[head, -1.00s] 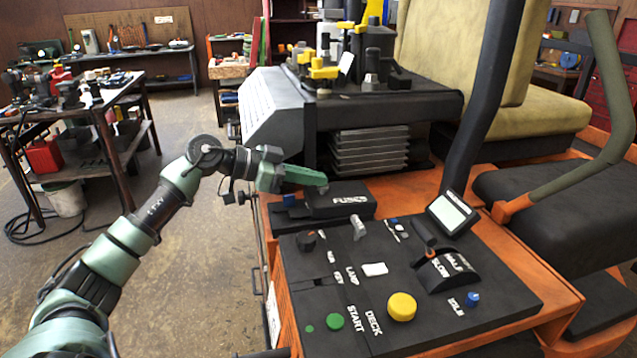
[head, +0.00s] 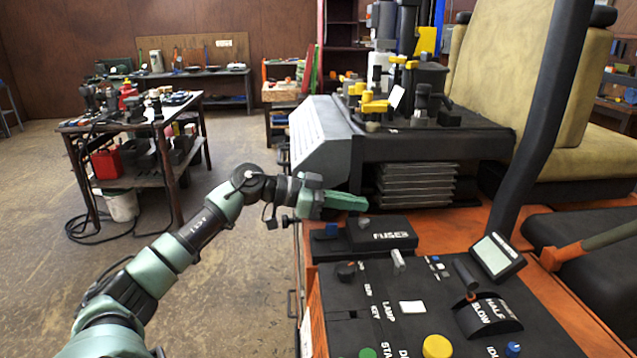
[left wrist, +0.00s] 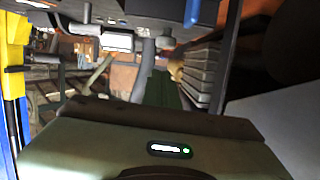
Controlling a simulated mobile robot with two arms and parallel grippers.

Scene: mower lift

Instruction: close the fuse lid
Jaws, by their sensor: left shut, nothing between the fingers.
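The black fuse lid (head: 393,236), marked in white letters, lies over the fuse box at the back left of the control panel in the head view. It looks down, but I cannot tell if it is fully flush. A small grey knob (head: 364,222) stands at its back left. My left gripper (head: 364,203) is shut and empty, just behind and above the lid, with a small gap seeming to separate them. In the left wrist view its green fingers (left wrist: 166,92) point away from the camera; the lid is not clear there. My right gripper is out of view.
The dark control panel (head: 370,307) has switches, a yellow button (head: 437,346) and a tilted display (head: 497,256). A dark post (head: 540,120) rises at right.

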